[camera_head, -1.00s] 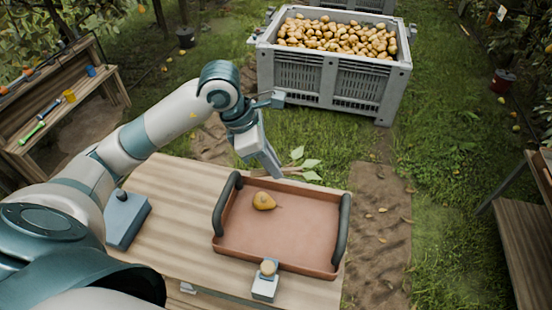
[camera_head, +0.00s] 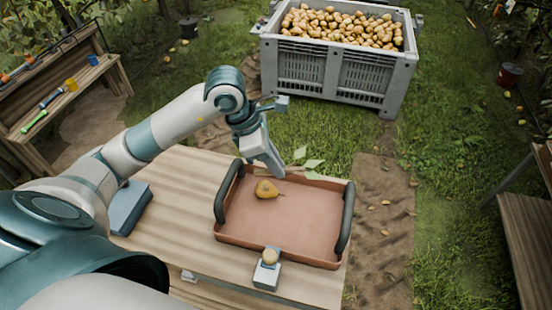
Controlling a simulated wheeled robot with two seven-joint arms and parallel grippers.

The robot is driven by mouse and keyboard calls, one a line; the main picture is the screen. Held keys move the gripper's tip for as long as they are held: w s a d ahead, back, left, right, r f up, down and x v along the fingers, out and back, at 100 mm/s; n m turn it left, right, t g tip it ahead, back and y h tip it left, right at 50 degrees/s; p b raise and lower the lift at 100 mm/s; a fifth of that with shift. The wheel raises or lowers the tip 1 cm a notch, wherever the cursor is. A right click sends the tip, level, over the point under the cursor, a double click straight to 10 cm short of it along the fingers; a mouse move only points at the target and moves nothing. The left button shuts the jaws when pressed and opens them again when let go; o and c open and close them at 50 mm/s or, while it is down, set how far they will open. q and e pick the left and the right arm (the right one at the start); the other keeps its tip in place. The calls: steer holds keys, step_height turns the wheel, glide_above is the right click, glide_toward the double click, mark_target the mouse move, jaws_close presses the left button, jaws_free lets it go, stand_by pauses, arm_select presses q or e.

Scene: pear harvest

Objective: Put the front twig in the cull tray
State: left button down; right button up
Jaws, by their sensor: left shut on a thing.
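The twig with green leaves (camera_head: 313,163) is at the back edge of the cull tray, its leaves to the right of my left gripper. My left gripper (camera_head: 278,171) is shut on the twig's brown stem and partly hides it. The cull tray (camera_head: 300,228) is a shallow reddish-brown tray with dark handles, on the wooden table. The twig overlaps the tray's back rim in the picture; its height above the tray is hard to tell. A yellow-brown pear (camera_head: 266,189) lies in the tray's back left part. My right gripper is out of view.
A small grey device with a round tan top (camera_head: 268,269) stands at the tray's front edge. A blue-grey box (camera_head: 128,208) sits on the table (camera_head: 180,195) at left. A grey crate of pears (camera_head: 335,70) stands on the grass behind. The tray's middle and right are bare.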

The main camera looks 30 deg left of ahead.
arm_select(q)
steer(key=shift+f, duration=0.55)
steer(key=c, duration=1.6)
jaws_free()
steer(key=shift+c, duration=0.2)
steer(key=shift+r, duration=0.1)
steer(key=shift+s+a+r+b, duration=0.1)
steer(key=shift+a+r+b, duration=0.15)
steer(key=shift+r+b, duration=0.2)
steer(key=b+v, duration=0.4)
steer(key=v, duration=1.2)
